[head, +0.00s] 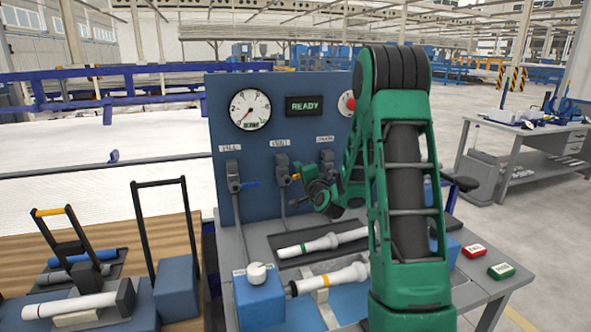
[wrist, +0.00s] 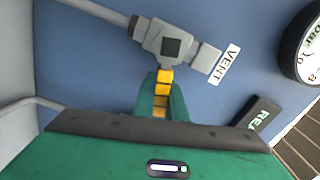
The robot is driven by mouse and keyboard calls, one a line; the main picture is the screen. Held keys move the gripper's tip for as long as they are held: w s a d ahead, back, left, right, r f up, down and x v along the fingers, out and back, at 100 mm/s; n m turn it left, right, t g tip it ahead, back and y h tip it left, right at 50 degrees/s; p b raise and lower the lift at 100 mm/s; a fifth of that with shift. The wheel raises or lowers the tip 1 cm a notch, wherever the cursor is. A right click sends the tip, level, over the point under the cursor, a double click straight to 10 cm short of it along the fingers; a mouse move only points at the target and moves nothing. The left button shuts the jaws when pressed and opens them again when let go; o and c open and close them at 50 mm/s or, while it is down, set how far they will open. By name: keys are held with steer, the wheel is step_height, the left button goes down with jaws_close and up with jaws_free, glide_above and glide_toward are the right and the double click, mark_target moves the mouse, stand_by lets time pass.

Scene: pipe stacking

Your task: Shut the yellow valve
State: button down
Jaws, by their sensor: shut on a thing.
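The yellow valve is the middle one on the blue panel, labelled VENT. Its grey body (wrist: 174,45) shows in the wrist view, and also in the head view (head: 282,169). Its yellow handle (wrist: 163,84) points away from the body, roughly crosswise to the grey pipe. My gripper (wrist: 161,98) is shut on the handle, with green fingers on both sides of it. In the head view my gripper (head: 299,175) reaches the valve from the right and only a small bit of yellow shows. The handle's outer end is partly hidden between the fingers.
A blue-handled valve (head: 234,178) is left of the yellow one; the DRAIN valve (head: 327,160) is right, partly behind my arm. Above are a gauge (head: 249,109), a READY display (head: 304,105) and a red button (head: 347,103). Pipes (head: 322,242) lie on the bench below.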

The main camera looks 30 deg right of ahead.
steer(key=shift+f+m, duration=0.75)
steer(key=shift+m, duration=0.65)
steer(key=c, duration=1.8)
jaws_free()
steer(key=shift+f, duration=0.1)
steer(key=shift+d, duration=0.1)
steer(key=shift+s, duration=0.1)
steer(key=v, duration=1)
steer(key=shift+s, duration=0.1)
